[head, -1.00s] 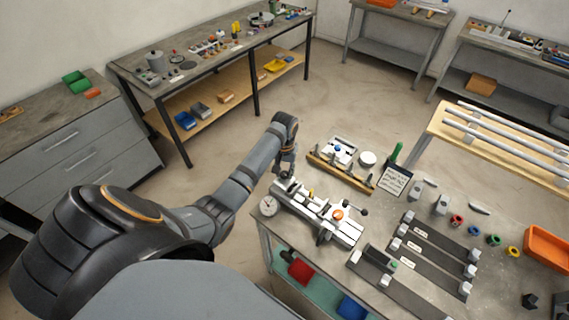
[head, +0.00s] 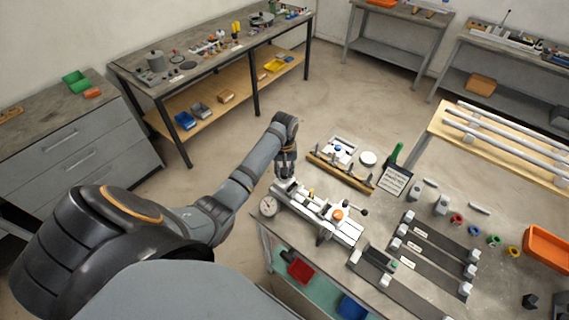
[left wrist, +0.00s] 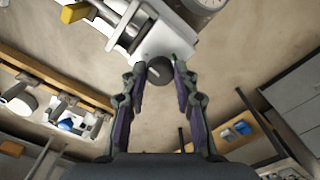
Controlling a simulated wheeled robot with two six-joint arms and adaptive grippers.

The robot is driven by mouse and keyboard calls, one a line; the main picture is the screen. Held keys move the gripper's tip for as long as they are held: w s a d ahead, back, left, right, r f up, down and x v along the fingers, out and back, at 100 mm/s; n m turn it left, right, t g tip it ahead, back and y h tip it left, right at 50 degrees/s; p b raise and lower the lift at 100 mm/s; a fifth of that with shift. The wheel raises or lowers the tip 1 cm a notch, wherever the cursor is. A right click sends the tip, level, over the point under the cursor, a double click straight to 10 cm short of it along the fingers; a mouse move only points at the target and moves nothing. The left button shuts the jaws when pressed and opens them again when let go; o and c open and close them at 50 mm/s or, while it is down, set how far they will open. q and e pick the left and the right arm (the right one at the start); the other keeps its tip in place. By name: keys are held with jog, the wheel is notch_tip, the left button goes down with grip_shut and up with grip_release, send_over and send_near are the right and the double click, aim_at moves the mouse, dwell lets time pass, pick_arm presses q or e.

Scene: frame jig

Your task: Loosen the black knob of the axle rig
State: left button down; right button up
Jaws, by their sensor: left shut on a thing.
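The axle rig (head: 318,212) is a white and grey fixture at the left end of the near table, with an orange knob and a dial. In the left wrist view its white end (left wrist: 172,38) carries the black knob (left wrist: 159,70). My left gripper (left wrist: 160,78) is shut on the black knob, one finger on each side of it. In the head view my left gripper (head: 285,168) is at the rig's far left end, and the black knob is too small there to tell apart. My right gripper is not in view.
A wooden rack (head: 340,173) with pegs lies behind the rig. A small sign (head: 396,181) and dark rails (head: 440,248) are to the right.

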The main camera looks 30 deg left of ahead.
pick_arm(q)
jog(key=c, duration=1)
grip_release()
jog(key=shift+r, duration=0.2)
notch_tip(320, 180, up, 7)
